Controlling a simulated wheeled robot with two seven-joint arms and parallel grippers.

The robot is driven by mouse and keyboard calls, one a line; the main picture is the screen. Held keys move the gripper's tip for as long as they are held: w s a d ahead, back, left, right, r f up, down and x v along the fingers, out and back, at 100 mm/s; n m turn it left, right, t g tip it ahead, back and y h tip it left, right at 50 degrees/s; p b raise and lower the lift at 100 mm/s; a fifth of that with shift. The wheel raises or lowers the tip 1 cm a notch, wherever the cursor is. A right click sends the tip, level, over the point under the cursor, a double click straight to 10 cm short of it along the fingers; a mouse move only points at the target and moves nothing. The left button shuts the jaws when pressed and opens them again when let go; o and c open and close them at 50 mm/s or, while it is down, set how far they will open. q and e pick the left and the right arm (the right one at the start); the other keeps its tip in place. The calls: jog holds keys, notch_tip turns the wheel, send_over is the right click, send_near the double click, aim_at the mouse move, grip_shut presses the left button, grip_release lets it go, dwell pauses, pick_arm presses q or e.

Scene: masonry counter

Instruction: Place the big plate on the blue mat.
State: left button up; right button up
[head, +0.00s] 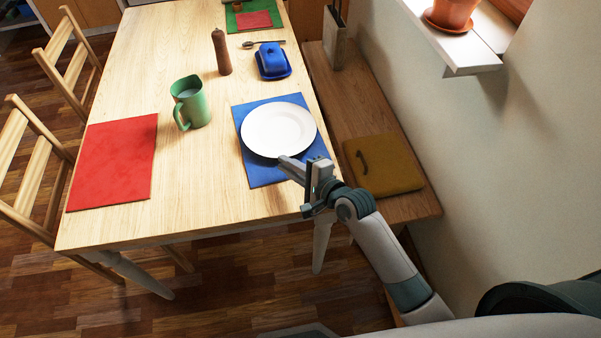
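The big white plate (278,130) is over the blue mat (262,174) at the right side of the table. It looks about level and covers most of the mat's middle, with its right rim near the mat's right edge. I cannot tell whether it rests fully on the mat. My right gripper (288,166) is at the plate's near rim, over the mat's near right part. Its fingertips overlap the rim in the head view, and I cannot tell whether they grip it. My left gripper is not in view.
A green mug (191,103) stands left of the plate, beyond a red mat (113,162). A blue butter dish (271,61), a spoon (264,43) and a brown pepper mill (221,53) stand behind. A bench with a mustard cushion (383,165) runs along the right.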

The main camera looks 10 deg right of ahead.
jog(key=shift+v, duration=2.75)
jog(key=shift+s, duration=0.1)
